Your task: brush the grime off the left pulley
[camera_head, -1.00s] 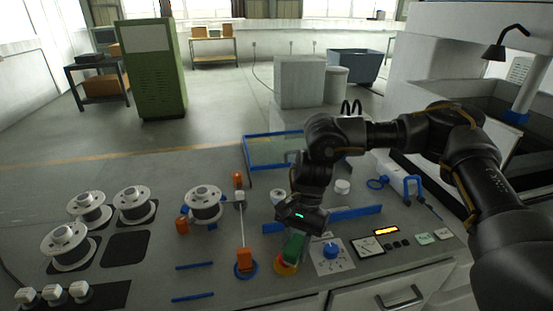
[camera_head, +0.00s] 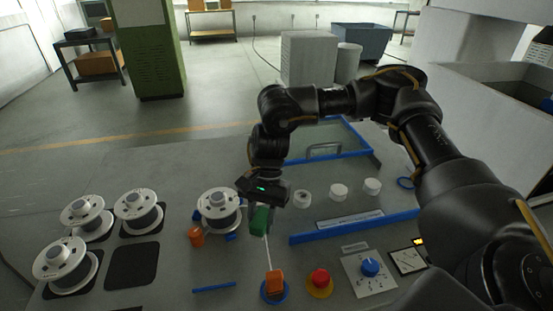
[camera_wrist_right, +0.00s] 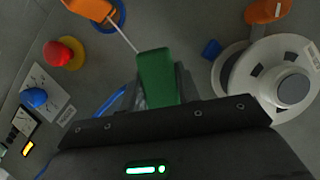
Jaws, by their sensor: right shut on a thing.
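In the right wrist view the brush (camera_wrist_right: 157,75) sits between the fingers (camera_wrist_right: 160,92). Whether the brush touches anything is unclear. My left gripper is not in view.
A white spool (camera_head: 219,207) stands close left of the brush, with another orange block (camera_head: 197,237) beside it. Several more spools stand at left. A red button (camera_head: 320,278), a blue knob (camera_head: 370,267) and a blue rail (camera_head: 354,226) lie to the right.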

